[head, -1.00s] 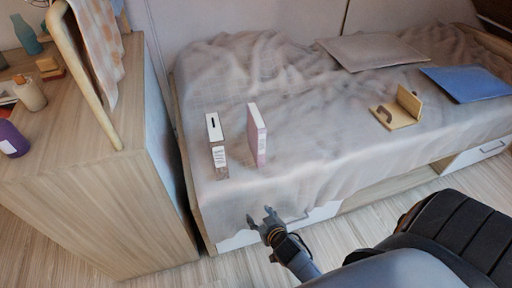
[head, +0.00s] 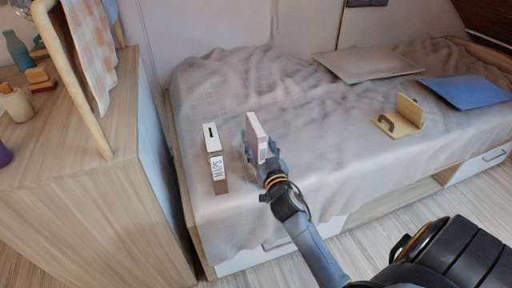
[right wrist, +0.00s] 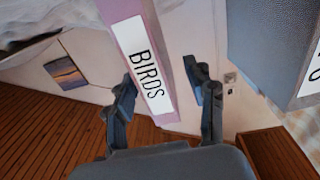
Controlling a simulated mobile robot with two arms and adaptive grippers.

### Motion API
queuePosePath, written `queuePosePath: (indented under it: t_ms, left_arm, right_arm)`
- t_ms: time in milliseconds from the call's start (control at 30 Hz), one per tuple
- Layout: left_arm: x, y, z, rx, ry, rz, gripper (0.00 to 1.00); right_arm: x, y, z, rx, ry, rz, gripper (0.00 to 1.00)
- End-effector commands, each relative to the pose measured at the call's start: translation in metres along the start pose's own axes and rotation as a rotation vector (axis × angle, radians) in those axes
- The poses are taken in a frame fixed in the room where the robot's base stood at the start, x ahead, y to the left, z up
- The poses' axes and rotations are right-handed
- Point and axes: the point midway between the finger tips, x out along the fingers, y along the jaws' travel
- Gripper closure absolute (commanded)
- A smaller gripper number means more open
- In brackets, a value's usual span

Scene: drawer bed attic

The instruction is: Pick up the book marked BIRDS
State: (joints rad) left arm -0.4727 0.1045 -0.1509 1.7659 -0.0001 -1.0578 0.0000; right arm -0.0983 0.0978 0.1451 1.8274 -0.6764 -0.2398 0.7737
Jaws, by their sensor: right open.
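The book marked BIRDS (head: 257,138) is pinkish with a white top face and stands upright on the bed. In the right wrist view its pink spine with the white BIRDS label (right wrist: 148,70) faces me. My right gripper (head: 267,166) is at the book's near side. In the wrist view my right gripper (right wrist: 160,76) is open, with one finger on each side of the spine; a gap shows at the right finger. The book stands on the bed, not gripped. My left gripper is not in view.
A second upright book (head: 218,170), brown with a white label, stands left of the BIRDS book. A wooden holder (head: 401,119) and blue and grey pillows (head: 466,91) lie on the bed to the right. A wooden cabinet (head: 90,190) stands at the left.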

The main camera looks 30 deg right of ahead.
Motion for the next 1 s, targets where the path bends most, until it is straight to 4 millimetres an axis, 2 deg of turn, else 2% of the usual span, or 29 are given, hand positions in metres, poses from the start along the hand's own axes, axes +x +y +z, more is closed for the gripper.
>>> queuePosePath:
  t_ms: [133,400,700,767,967,1000]
  left_arm:
    - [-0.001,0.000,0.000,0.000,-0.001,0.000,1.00]
    - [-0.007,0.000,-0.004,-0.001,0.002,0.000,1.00]
    - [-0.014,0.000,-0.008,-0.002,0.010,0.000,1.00]
    - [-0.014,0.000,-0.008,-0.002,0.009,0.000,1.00]
    - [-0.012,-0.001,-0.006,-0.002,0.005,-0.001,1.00]
    - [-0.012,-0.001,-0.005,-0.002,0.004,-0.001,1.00]
  right_arm:
    - [0.012,0.001,-0.001,-0.001,0.001,-0.001,0.45]
    - [0.049,0.005,-0.001,-0.001,0.000,-0.001,0.45]
    - [0.054,0.005,-0.001,0.000,-0.002,0.000,0.45]
    - [0.054,0.005,-0.001,0.000,-0.002,0.000,0.55]
    - [0.054,0.005,-0.001,0.000,-0.002,0.000,0.96]
    - [0.054,0.005,-0.001,0.000,-0.002,0.000,1.00]
